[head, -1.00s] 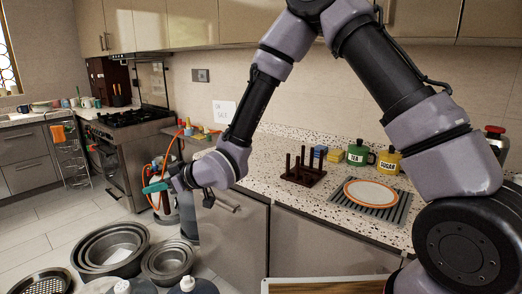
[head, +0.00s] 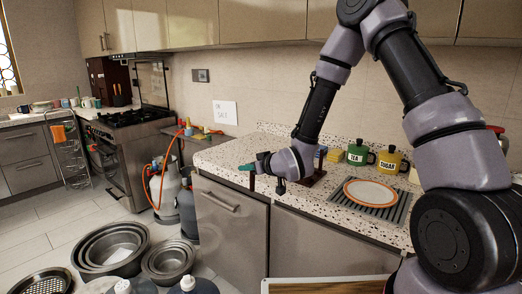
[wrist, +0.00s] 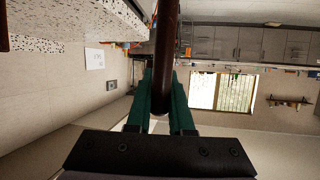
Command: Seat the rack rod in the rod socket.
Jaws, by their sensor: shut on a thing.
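My gripper (head: 248,167), with green fingers, is at the front edge of the speckled counter, left of the rack. It is shut on the dark brown rack rod (head: 252,185), which hangs roughly upright. In the wrist view the rod (wrist: 166,50) runs between the green fingers (wrist: 162,98). The dark brown rack (head: 319,179) stands on the counter to the right, mostly hidden behind my wrist. The rod socket cannot be made out. The rod is apart from the visible part of the rack.
A plate (head: 370,192) lies on a striped mat (head: 402,209) to the right. The counter's left end (head: 222,156) is clear. Gas cylinders (head: 166,190) stand below.

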